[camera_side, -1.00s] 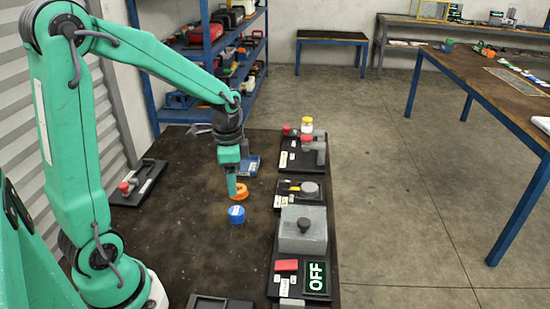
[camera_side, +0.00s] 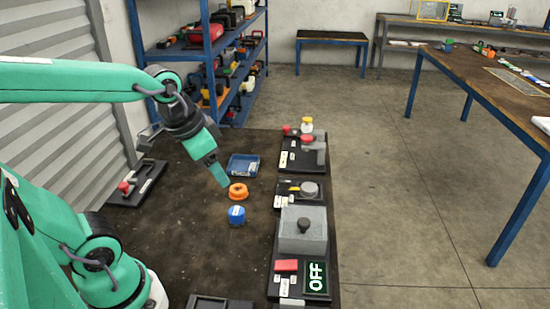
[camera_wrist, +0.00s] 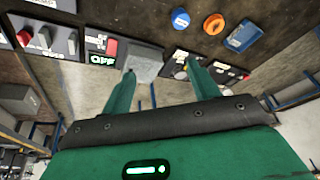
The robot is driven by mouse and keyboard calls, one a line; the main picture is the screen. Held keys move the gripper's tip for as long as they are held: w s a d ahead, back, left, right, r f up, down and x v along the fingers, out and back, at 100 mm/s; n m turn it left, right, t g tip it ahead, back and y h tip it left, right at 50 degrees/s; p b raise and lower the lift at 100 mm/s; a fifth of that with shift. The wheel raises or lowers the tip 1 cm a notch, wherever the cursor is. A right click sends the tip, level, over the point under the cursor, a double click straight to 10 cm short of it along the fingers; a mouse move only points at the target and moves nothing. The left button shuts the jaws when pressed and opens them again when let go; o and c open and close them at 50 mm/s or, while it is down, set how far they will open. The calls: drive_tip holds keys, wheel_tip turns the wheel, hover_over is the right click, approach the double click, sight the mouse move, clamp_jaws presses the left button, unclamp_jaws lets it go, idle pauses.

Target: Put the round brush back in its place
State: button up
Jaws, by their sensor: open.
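I cannot pick out a round brush for certain. An orange ring-shaped piece (camera_side: 238,191) lies on the dark bench; it also shows in the wrist view (camera_wrist: 214,24). A blue round piece with a white label (camera_side: 237,215) sits just in front of it, and it also shows in the wrist view (camera_wrist: 180,18). My gripper (camera_side: 222,181) is tilted down to the right, just left of and above the orange piece in the side view. In the wrist view my gripper (camera_wrist: 160,66) has its fingers apart with nothing held between them.
A blue tray (camera_side: 243,165) lies behind the orange piece. Along the bench's right edge stand black holders, a grey box with a knob (camera_side: 303,230) and a display reading OFF (camera_side: 316,277). A black holder with a red knob (camera_side: 136,183) is at left. The bench middle is mostly clear.

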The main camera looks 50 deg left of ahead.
drive_tip(key=shift+s+d+r+n+t, duration=0.25)
drive_tip(key=shift+s, duration=0.25)
drive_tip(key=shift+s+d+r+n+t, duration=0.2)
drive_tip(key=shift+s+d+n, duration=0.1)
drive_tip(key=shift+s, duration=0.25)
drive_tip(key=shift+s+d+r+n+t, duration=0.2)
drive_tip(key=shift+s+r+n+t, duration=0.05)
drive_tip(key=shift+s, duration=0.25)
